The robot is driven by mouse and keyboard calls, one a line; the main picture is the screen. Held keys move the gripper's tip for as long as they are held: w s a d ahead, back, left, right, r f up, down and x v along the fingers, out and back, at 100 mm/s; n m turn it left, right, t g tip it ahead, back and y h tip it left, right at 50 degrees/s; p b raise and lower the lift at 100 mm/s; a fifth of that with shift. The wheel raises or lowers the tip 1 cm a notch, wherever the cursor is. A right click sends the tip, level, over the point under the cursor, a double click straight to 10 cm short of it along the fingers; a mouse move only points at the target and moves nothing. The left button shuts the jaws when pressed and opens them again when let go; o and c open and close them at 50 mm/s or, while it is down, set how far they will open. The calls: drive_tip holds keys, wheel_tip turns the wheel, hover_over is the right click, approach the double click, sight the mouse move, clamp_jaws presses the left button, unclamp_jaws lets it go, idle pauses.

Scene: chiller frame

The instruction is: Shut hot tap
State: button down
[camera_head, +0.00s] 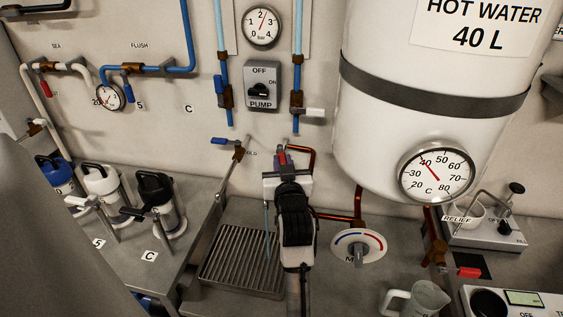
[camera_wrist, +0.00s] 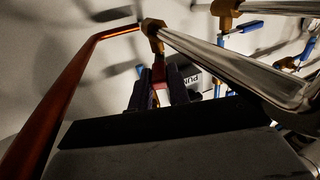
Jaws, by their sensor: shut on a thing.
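The hot tap's red lever (camera_head: 282,158) is at the wall behind the sink, by a copper pipe (camera_head: 313,152). My gripper (camera_head: 285,163) reaches up to it from the front and hides most of the tap body. In the wrist view my gripper's dark fingers (camera_wrist: 161,92) are closed on the red lever (camera_wrist: 158,73), just below a brass fitting (camera_wrist: 152,27). The cold tap's blue lever (camera_head: 222,142) stands to the left, apart from my gripper.
A mixer dial (camera_head: 358,248) and the white water heater (camera_head: 400,110) are to the right. A jug (camera_head: 425,298) stands at the front right. Several flasks (camera_head: 155,195) stand at the left.

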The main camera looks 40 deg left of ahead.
drive_tip(key=shift+w+d+r+n+g+y, duration=0.1)
drive_tip(key=shift+w+d+n+g+y, duration=0.25)
drive_tip(key=shift+n+g+y, duration=0.3)
drive_tip(key=c, duration=1.3)
unclamp_jaws()
drive_tip(key=shift+a, duration=0.1)
drive_tip(key=shift+s, duration=0.1)
drive_tip(key=shift+b+v, duration=1.9)
drive_tip(key=shift+v, duration=4.1)
